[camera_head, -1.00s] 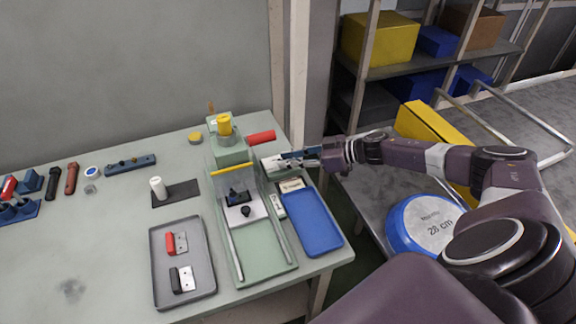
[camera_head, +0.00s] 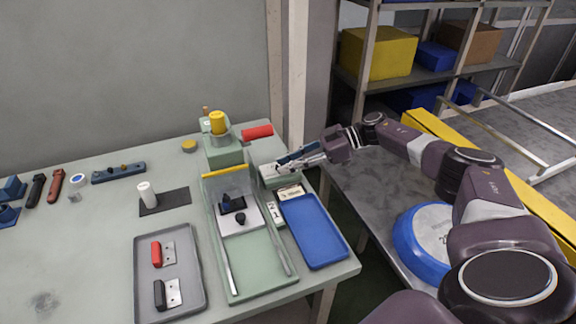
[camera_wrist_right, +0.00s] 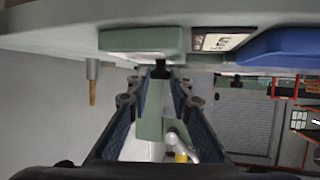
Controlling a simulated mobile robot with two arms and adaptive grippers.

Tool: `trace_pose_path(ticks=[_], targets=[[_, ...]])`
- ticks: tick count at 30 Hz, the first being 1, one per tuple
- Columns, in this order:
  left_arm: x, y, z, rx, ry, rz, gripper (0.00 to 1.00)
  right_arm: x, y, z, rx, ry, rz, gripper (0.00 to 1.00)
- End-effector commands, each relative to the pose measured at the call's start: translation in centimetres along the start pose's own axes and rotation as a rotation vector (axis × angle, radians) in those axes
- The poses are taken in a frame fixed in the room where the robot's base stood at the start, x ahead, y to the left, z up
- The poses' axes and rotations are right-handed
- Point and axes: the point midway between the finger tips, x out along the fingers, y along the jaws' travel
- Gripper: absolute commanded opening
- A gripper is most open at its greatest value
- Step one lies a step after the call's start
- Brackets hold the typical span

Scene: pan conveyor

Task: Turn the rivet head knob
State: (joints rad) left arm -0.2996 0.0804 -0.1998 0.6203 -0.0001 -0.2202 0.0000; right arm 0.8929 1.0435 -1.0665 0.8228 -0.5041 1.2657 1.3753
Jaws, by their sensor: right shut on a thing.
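The green press (camera_head: 222,152) stands at the back of the table, with a yellow cap (camera_head: 218,122) and a red handle (camera_head: 257,132). A small green box (camera_head: 268,177) sits at its right side. In the right wrist view, a small black knob (camera_wrist_right: 160,69) sticks out of this box (camera_wrist_right: 140,40). My right gripper (camera_head: 282,168) is at the box's right side, its fingers closed around the knob. In the wrist view the fingertips (camera_wrist_right: 162,82) stand on either side of the knob. The fingers hide the knob in the head view. My left gripper is not in view.
A blue tray (camera_head: 314,232) lies just in front of the box, beside a small label card (camera_head: 290,192). A grey tray (camera_head: 185,304) holds red- and black-handled parts. A metal bench (camera_head: 372,190) with a blue round item (camera_head: 420,225) is to the right.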

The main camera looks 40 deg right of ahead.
Motion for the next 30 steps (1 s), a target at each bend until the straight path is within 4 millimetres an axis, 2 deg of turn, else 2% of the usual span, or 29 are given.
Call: trace_pose_path(ticks=[6,7,11,19,22,26,30], targets=[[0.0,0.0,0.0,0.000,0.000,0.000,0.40,0.1,0.0,-0.1,0.000,0.002,0.001,0.00],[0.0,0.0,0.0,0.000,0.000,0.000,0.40,0.1,0.0,-0.1,0.000,0.002,0.001,0.22],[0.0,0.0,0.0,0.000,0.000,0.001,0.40,0.1,0.0,-0.1,0.000,0.002,0.001,0.35],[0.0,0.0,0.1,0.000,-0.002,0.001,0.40,0.0,0.0,-0.1,0.000,0.001,0.001,0.35],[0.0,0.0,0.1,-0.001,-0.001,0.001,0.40,-0.7,0.1,0.0,0.000,0.000,0.002,0.35],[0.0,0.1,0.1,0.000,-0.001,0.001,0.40,-2.8,0.1,0.0,0.000,0.000,0.005,0.35],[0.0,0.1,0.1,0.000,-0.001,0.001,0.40,-5.9,0.1,0.0,0.001,0.000,0.006,0.35]])
